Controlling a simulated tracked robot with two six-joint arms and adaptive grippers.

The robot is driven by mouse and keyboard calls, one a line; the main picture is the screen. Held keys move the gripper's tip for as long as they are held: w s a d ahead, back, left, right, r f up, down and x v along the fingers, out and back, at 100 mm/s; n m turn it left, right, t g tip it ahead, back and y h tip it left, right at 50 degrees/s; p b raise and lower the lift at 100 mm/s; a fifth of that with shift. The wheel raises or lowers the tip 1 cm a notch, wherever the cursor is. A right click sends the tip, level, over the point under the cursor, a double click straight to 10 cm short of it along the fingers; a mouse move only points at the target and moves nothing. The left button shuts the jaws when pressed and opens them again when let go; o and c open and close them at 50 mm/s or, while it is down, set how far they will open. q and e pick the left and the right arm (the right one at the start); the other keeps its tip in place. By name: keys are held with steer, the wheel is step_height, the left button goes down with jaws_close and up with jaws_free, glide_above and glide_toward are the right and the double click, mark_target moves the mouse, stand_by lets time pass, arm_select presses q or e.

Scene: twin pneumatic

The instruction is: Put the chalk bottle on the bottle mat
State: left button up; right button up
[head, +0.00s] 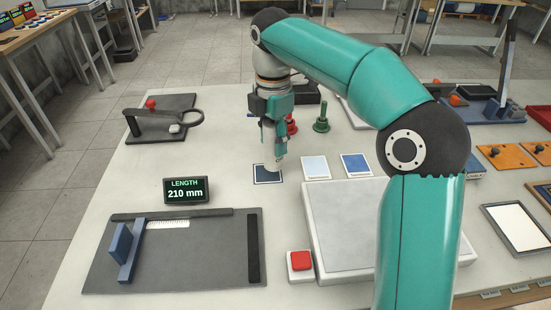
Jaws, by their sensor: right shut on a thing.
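My right gripper (274,151) comes down from above, shut on a small whitish thing that looks like the chalk bottle (272,166). The fingers hide most of the bottle, and only its pale lower part shows. The bottle is over the dark blue mat (263,180) with a pale border, near its back edge. I cannot tell whether its base touches the mat. A pale blue mat (315,167) and a mid-blue mat (356,164) lie to the right. No label shows which is the bottle mat. My left gripper is not in view.
A length display (185,190) reading 210 mm stands left of the dark mat. A measuring board (200,265), a red button (300,261) and a large pale plate (330,225) lie in front. Green (321,124) and red pieces stand behind.

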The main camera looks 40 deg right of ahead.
steer(key=shift+f+b, duration=0.5)
steer(key=shift+f, duration=1.55)
steer(key=shift+s, duration=0.1)
steer(key=shift+f, duration=0.1)
steer(key=o, duration=1.3)
steer(key=shift+c, duration=0.2)
step_height(320, 180, up, 12)
steer(key=p, duration=0.4)
